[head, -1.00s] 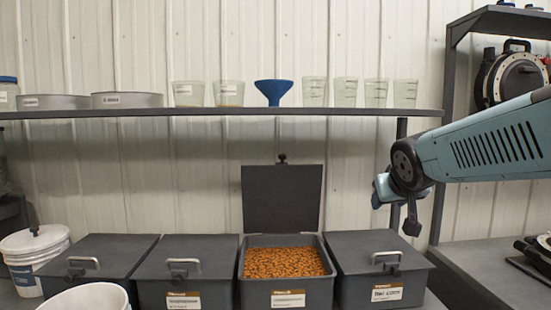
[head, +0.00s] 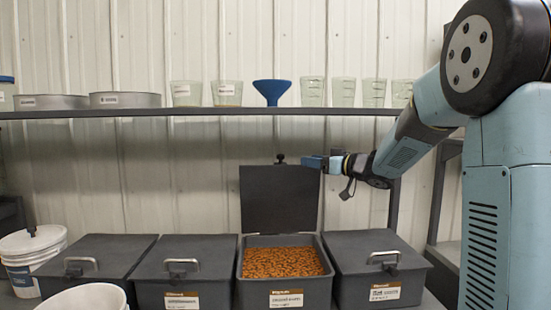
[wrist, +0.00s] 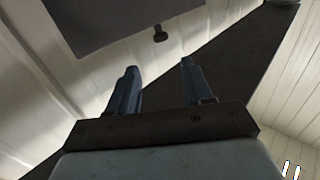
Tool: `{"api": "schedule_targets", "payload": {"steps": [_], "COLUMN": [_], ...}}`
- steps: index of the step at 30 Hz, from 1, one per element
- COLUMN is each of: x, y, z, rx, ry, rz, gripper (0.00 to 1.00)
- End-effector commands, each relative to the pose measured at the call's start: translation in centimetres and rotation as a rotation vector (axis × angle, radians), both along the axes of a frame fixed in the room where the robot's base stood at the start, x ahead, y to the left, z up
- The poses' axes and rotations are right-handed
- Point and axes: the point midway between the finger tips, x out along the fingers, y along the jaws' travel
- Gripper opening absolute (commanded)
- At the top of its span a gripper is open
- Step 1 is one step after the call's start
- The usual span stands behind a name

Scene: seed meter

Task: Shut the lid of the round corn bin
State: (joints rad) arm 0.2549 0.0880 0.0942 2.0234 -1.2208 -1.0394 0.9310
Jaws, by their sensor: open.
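An open square dark-grey bin (head: 285,297) holds orange-brown kernels (head: 284,262). Its lid (head: 280,200) stands upright at the back, with a dark knob (head: 280,158) at its top edge. No round corn bin can be made out; the bin with the raised lid is square. My gripper (head: 312,162) is beside the lid's upper right corner, level with the knob. In the wrist view my open gripper (wrist: 160,75) has nothing between its blue fingers. What appears to be the lid (wrist: 110,20) and knob (wrist: 160,34) lie beyond the fingertips.
Closed dark bins with handles stand left (head: 184,265) and right (head: 374,265) of the open one. A shelf (head: 200,112) above carries pans, beakers and a blue funnel (head: 272,90). White buckets (head: 35,252) stand at the left. Free air lies in front of the lid.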

Motion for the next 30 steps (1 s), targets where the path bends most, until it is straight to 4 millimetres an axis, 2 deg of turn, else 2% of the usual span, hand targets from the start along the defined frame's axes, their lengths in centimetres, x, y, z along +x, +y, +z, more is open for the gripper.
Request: {"api": "schedule_targets", "payload": {"steps": [5, 21, 30], "x": [1.1, 7.5, 9.4], "y": [1.2, 7.8, 9.8], "z": [-0.1, -0.1, -0.1], "rx": [0.002, 0.002, 0.001], "ry": [0.001, 0.001, 0.001], "rz": [0.008, 0.008, 0.006], "gripper": [0.5, 0.5, 0.5]}}
